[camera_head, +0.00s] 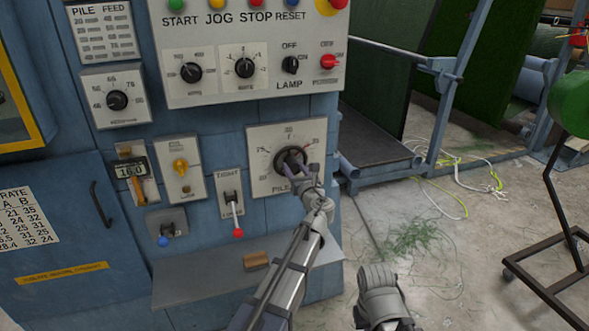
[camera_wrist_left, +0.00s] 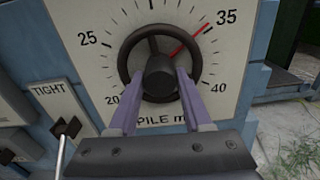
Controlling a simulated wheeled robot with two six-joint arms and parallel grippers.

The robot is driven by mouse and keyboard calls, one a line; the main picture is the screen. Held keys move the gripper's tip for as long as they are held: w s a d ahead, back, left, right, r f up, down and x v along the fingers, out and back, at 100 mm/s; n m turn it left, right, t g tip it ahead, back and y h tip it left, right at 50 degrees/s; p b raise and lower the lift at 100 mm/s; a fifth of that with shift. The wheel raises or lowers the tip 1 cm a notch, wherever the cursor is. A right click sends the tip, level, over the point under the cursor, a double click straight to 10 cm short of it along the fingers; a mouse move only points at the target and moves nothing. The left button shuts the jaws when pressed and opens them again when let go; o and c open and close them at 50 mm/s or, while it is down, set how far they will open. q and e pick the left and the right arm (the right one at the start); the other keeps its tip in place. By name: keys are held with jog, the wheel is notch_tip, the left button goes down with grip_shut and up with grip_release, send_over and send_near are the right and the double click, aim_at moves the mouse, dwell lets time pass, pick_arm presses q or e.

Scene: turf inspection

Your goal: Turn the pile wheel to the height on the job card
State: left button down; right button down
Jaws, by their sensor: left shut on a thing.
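The pile wheel (camera_head: 282,160) is a dark round handwheel on a white scale plate (camera_head: 258,135) on the blue machine. In the left wrist view the wheel (camera_wrist_left: 127,60) fills the middle, over a scale from 20 to 40. A red pointer (camera_wrist_left: 192,42) lies at upper right, close to the 35 label. My left gripper (camera_head: 295,164) is shut on the wheel; in its wrist view the two purple fingers (camera_wrist_left: 162,78) are at the hub's sides. A grey part of my right arm (camera_head: 380,295) shows at the bottom, without visible fingers. No card is clearly readable as the job card.
A pile and feed chart (camera_head: 102,30) and a rate table (camera_head: 25,218) are on the machine. A red-tipped lever (camera_head: 238,231) stands left of the wheel plate. A grey shelf (camera_head: 200,285) juts out below. Green clippings (camera_head: 412,238) lie on the floor at right.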

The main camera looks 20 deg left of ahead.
pick_arm(q)
jog(key=shift+m, duration=0.6)
jog(key=shift+c, duration=1.7)
grip_release()
jog(key=v, duration=0.7)
jog(key=shift+s+d, duration=0.25)
jog(key=shift+s, duration=0.1)
